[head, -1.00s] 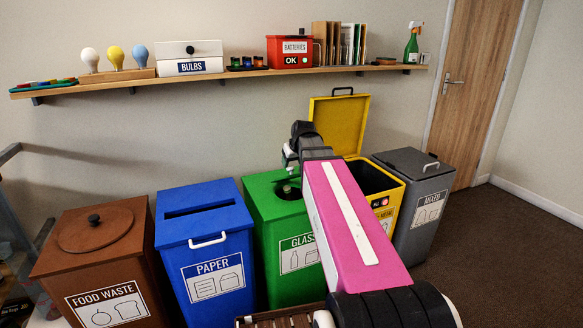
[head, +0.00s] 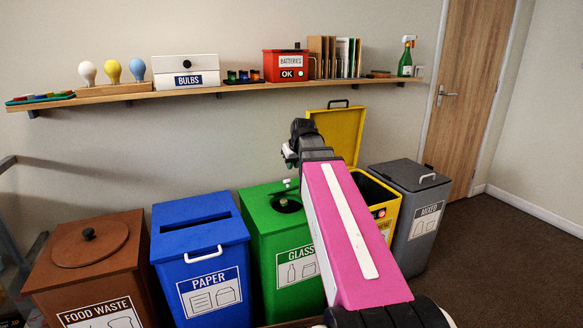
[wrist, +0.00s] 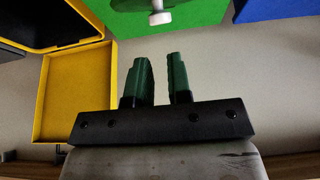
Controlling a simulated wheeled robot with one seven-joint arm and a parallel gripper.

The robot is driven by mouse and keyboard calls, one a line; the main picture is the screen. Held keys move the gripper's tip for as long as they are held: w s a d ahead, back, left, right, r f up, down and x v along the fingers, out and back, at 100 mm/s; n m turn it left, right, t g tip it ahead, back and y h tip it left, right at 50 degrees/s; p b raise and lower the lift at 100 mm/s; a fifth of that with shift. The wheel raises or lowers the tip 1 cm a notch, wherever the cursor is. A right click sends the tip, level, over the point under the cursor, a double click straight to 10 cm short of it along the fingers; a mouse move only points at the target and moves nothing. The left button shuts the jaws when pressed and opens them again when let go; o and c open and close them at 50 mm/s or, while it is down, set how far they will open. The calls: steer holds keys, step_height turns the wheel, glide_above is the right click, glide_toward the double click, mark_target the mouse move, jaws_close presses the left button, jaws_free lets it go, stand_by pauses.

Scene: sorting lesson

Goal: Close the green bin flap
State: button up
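The green bin (head: 275,238), labelled GLASS, stands between the blue and yellow bins. A dark round opening (head: 287,205) shows in its top, with a small white knob (head: 288,183) at its back edge. In the head view my gripper (head: 289,158) is above and behind the green bin's opening.
The yellow bin's lid (head: 338,132) stands open close to my wrist. The blue paper bin (head: 203,255) and brown food waste bin (head: 85,265) are to the left. The grey mixed bin (head: 415,205) is at right. A shelf (head: 235,91) with several items runs along the wall.

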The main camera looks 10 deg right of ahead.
steer(key=w+r+g, duration=0.1)
steer(key=w, duration=0.1)
steer(key=w+r, duration=0.1)
steer(key=w+r+g, duration=0.1)
steer(key=w, duration=0.1)
steer(key=shift+w+a+r+g+h, duration=0.25)
steer(key=shift+w+a+g+h, duration=0.05)
steer(key=shift+a, duration=0.05)
jaws_close()
steer(key=f, duration=0.3)
steer(key=f+g, duration=0.1)
steer(key=f, duration=0.2)
steer(key=f+g, duration=0.1)
steer(key=f, duration=0.2)
steer(key=shift+w+a, duration=0.25)
steer(key=shift+w, duration=0.1)
steer(key=shift+s+f, duration=0.2)
steer(key=shift+f, duration=0.3)
steer(key=shift+s, duration=0.1)
